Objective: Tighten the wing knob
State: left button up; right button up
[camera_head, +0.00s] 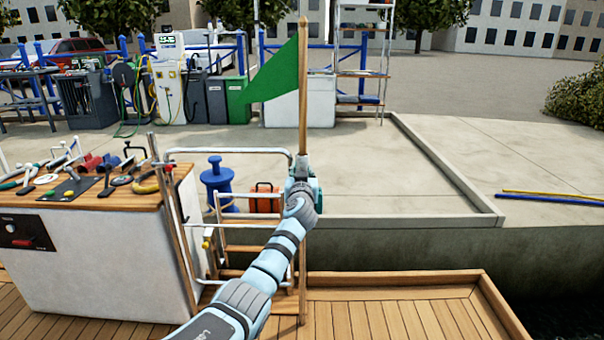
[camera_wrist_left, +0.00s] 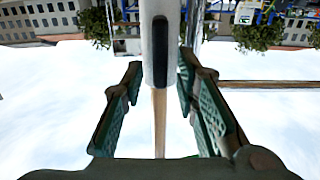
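My left gripper (camera_head: 303,178) is at the wooden flagpole (camera_head: 303,75), overlapping its middle below the green flag (camera_head: 275,75). In the left wrist view the two green-padded fingers of my left gripper (camera_wrist_left: 160,100) stand apart. The wooden pole (camera_wrist_left: 160,122) and a pale tube (camera_wrist_left: 146,45) lie in line with the gap between them. A dark, rounded, elongated piece (camera_wrist_left: 160,50) shows on the tube; I cannot tell if it is the wing knob. In the head view my gripper hides this spot. My right gripper is not in view.
A white cabinet (camera_head: 95,260) with tools on its wooden top stands at left. A metal rail (camera_head: 230,151), blue bollard (camera_head: 216,180) and orange case (camera_head: 264,199) are near the arm. The quay (camera_head: 400,175) to the right is mostly bare.

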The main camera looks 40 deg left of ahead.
pick_arm(q)
grip_shut()
jog(key=shift+m, duration=0.4)
jog(key=m, duration=0.3)
jog(key=shift+w+d+f+m, duration=0.15)
jog(key=shift+w+d+m, duration=0.15)
jog(key=shift+d, duration=0.1)
jog(key=shift+w+d+f+m+p, duration=0.2)
jog(key=shift+f+m, duration=0.2)
jog(key=shift+m, duration=1.85)
jog(key=shift+w+d+f+m+p, duration=0.15)
jog(key=shift+f+m, duration=0.25)
jog(key=shift+m, duration=1.9)
jog(key=shift+w+d+f+m+p, duration=0.15)
jog(key=shift+d+f+m, duration=0.2)
jog(key=shift+m, duration=1.9)
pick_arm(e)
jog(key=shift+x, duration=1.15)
pick_arm(q)
jog(key=shift+a+f, duration=0.1)
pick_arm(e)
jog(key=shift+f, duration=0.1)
